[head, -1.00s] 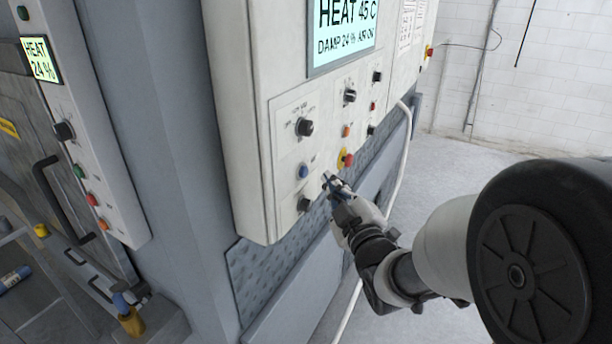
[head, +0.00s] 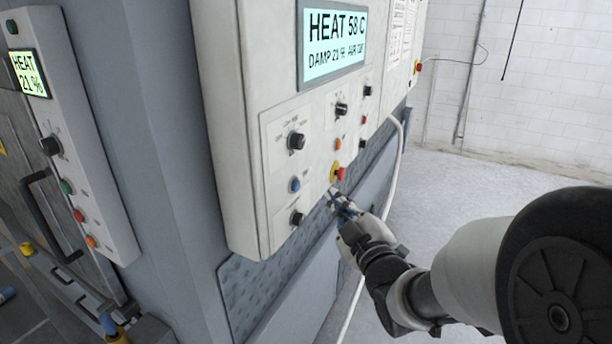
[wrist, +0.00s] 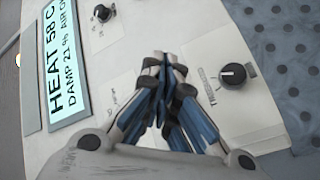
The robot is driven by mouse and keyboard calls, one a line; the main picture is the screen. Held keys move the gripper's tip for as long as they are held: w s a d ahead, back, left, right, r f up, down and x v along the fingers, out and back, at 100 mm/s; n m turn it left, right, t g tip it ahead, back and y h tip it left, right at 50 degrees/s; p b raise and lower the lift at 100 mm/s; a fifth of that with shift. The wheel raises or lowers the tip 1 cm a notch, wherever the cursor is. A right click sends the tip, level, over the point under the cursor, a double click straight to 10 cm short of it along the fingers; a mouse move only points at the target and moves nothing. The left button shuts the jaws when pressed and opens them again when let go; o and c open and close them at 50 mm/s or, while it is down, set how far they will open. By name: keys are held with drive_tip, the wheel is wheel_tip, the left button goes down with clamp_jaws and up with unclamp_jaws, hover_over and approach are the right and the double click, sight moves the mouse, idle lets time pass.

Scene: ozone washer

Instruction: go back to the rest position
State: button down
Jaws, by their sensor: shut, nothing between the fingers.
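My gripper (head: 338,198) is in front of the lower edge of the white control panel (head: 226,120) in the head view, below the red emergency button (head: 340,173). Its blue-lined fingers (wrist: 168,72) are closed together with nothing between them in the wrist view. They hide part of the panel, and I cannot tell whether they touch it. A black knob (wrist: 232,76) shows to their right in that view. The display (head: 334,45) reads HEAT 58 C and DAMP 21 %.
A second panel (head: 85,160) with a small display (head: 29,72), a knob and several coloured buttons stands at the left. A black door handle (head: 45,215) is beside it. A white hose (head: 397,165) hangs at the panel's right. The grey floor (head: 470,185) at the right is open.

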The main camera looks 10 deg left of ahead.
drive_tip(key=s+d+f+m+g+h+b, duration=0.1)
drive_tip(key=s+d+f+m+g+h, duration=0.15)
drive_tip(key=s+d+m+h, duration=0.4)
drive_tip(key=s+d+f+m+g, duration=0.2)
drive_tip(key=s+g, duration=0.1)
drive_tip(key=s, duration=0.6)
drive_tip(key=s+d+f+m+g+b, duration=0.1)
drive_tip(key=s+d+f+m+g, duration=0.2)
drive_tip(key=s, duration=0.5)
drive_tip(key=s+d+f+m+g+h+b, duration=0.1)
drive_tip(key=s+d+f+m+g, duration=0.1)
drive_tip(key=s, duration=0.7)
drive_tip(key=shift+s+d+f+m+g, duration=0.35)
drive_tip(key=shift+d+m+g, duration=0.2)
drive_tip(key=shift+g, duration=0.4)
